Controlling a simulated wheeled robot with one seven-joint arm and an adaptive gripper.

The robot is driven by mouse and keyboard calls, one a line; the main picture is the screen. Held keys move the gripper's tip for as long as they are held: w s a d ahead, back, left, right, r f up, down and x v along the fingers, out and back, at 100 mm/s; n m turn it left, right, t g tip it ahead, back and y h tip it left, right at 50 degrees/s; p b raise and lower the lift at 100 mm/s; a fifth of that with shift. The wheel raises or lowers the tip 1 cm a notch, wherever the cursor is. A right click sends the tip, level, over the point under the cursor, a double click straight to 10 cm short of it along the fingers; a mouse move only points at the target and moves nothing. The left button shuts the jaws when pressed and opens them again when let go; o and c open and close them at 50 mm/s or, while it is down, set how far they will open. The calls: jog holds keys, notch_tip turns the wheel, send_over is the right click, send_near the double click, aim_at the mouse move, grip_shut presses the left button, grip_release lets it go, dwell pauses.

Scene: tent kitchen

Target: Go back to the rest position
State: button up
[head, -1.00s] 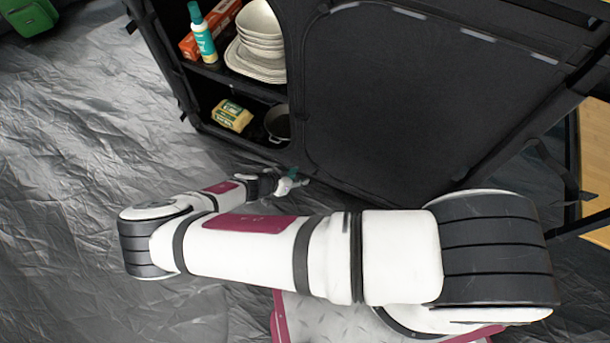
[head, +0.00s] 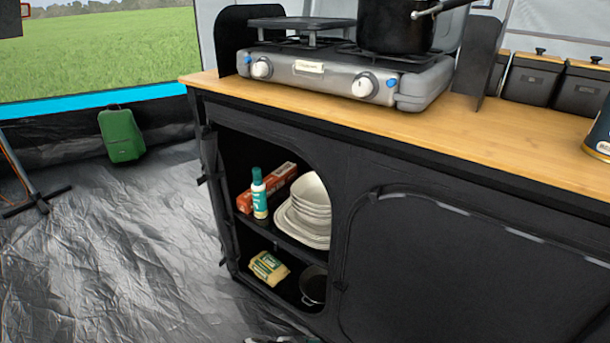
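Only a thin sliver of what looks like the end of my arm and my gripper (head: 290,340) shows at the bottom edge of the head view, in front of the black cabinet (head: 270,130). The fingers are cut off by the frame, so I cannot tell whether they are open or shut, or whether they hold anything. The rest of my arm is out of view.
The open cabinet shelves hold a teal-and-white bottle (head: 259,193), red box (head: 281,180), stacked bowls (head: 311,195), yellow package (head: 268,267) and dark pan (head: 313,285). A stove (head: 330,72) with a pot (head: 395,25) stands above. Clear floor (head: 120,250) lies left.

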notch_tip(320, 180, up, 30)
jog(key=s+n+g+y, duration=0.1)
jog(key=s+g+y, duration=0.2)
jog(key=g+y, duration=0.3)
jog(key=s+d+r+n+y, duration=0.1)
jog(key=s+d+r+n, duration=0.15)
jog(key=r, duration=0.55)
jog(key=s+d+r+n+y, duration=0.1)
jog(key=s+d+r, duration=0.2)
jog(key=r, duration=0.5)
jog(key=s+d+r+n+t, duration=0.1)
jog(key=s+d+r+n, duration=0.1)
jog(key=s+d+r, duration=0.3)
jog(key=s+d+r+n, duration=0.1)
jog(key=s+r, duration=0.1)
jog(key=s, duration=0.6)
jog(key=s+d+r+n+t, duration=0.1)
jog(key=s+d+r+n, duration=0.1)
jog(key=s+d+r, duration=0.3)
notch_tip(320, 180, up, 36)
jog(key=s+a+t+p, duration=0.1)
jog(key=t+p, duration=0.2)
jog(key=p, duration=3.3)
jog(key=shift+s+a+t, duration=0.15)
jog(key=shift+a+t, duration=0.1)
jog(key=shift+t, duration=0.15)
jog(key=shift+n, duration=0.25)
